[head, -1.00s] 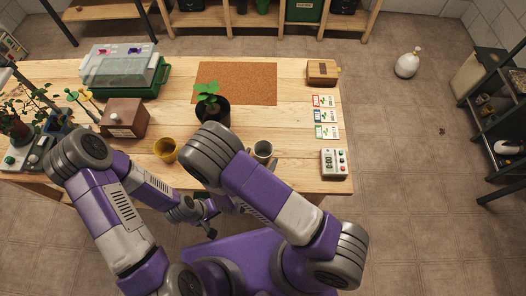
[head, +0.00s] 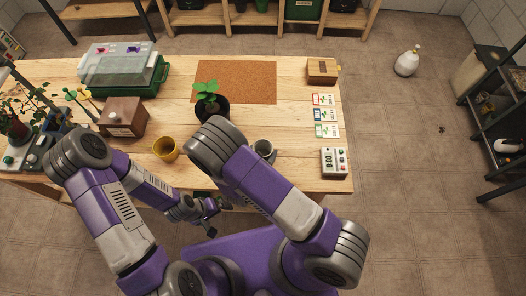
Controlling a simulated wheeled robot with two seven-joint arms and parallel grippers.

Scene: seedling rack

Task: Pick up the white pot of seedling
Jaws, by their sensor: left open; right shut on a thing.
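The white pot (head: 264,148) is near the front edge of the table, just beyond my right forearm. Its inside looks dark, and I cannot make out a seedling in it. My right gripper (head: 272,159) is mostly hidden behind my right arm; only a small grey part shows at the pot's near right side, shut on the pot. I cannot tell whether the pot touches the table. My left gripper (head: 217,216) is open and empty, in front of the table's front edge.
A black pot with a green seedling (head: 212,105) stands behind my right elbow, by a cork mat (head: 240,80). A yellow pot (head: 166,149), a brown box (head: 123,118) and a green-based propagator (head: 150,85) are to the left. Seed packets (head: 325,115) and a timer (head: 334,163) are to the right.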

